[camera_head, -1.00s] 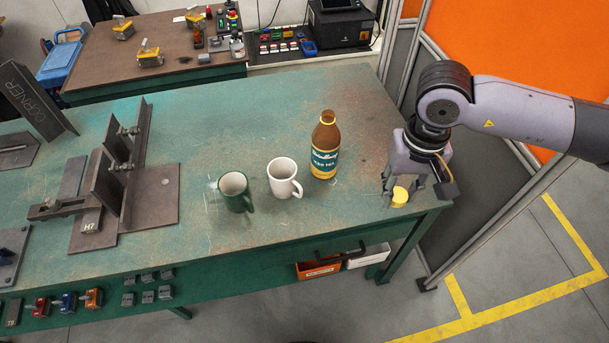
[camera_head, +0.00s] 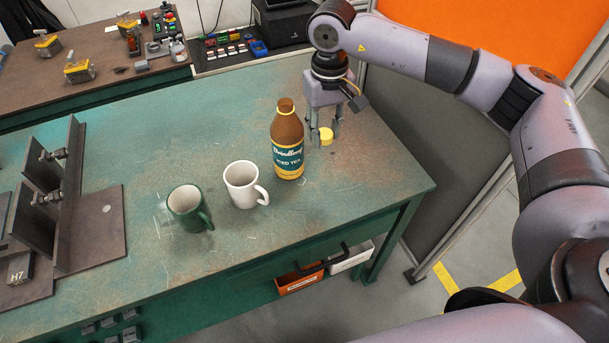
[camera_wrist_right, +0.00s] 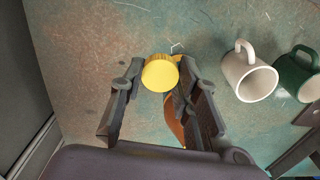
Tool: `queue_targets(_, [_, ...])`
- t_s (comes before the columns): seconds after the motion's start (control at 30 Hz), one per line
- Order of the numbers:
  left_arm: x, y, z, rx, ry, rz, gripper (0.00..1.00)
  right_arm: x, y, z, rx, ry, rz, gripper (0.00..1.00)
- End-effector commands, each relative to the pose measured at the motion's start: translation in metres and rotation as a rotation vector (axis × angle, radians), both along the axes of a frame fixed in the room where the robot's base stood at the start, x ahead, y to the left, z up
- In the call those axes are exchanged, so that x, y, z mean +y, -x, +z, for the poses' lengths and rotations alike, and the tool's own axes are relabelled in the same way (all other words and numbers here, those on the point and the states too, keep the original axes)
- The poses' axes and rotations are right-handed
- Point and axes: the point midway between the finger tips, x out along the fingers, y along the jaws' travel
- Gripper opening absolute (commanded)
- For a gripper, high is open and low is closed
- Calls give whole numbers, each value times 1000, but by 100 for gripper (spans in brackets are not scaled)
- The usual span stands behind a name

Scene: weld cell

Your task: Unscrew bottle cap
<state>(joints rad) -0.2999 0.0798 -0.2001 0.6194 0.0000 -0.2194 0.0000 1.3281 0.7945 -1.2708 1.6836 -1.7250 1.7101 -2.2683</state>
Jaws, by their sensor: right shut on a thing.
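The brown bottle (camera_head: 287,150) with a teal label and a yellow neck ring stands upright on the green bench in the head view. Its top is uncapped. The yellow cap (camera_head: 326,136) is between the fingertips of my right gripper (camera_head: 324,132), just right of the bottle and lower than its mouth. In the right wrist view the cap (camera_wrist_right: 160,73) sits between the fingertips, and a brown strip of the bottle (camera_wrist_right: 172,118) shows behind the fingers, mostly hidden. My left gripper is in neither view.
A white mug (camera_head: 242,186) and a green mug (camera_head: 186,210) stand left of the bottle on the bench (camera_head: 360,185). A steel fixture (camera_head: 92,215) lies farther left. The bench's right corner is bare. A grey partition (camera_head: 400,125) stands beyond the right edge.

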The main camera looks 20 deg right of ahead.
Motion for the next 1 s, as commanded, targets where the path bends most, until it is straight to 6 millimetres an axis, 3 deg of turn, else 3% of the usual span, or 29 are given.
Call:
queue_targets(0.2, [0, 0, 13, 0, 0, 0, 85, 0, 2, -59, 6, 1, -2, 0])
queue_targets(0.4, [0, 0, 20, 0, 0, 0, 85, 0, 2, -104, 4, 1, -1, 0])
queue_targets(1.0, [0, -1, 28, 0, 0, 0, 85, 0, 0, -163, -1, 1, -2, 0])
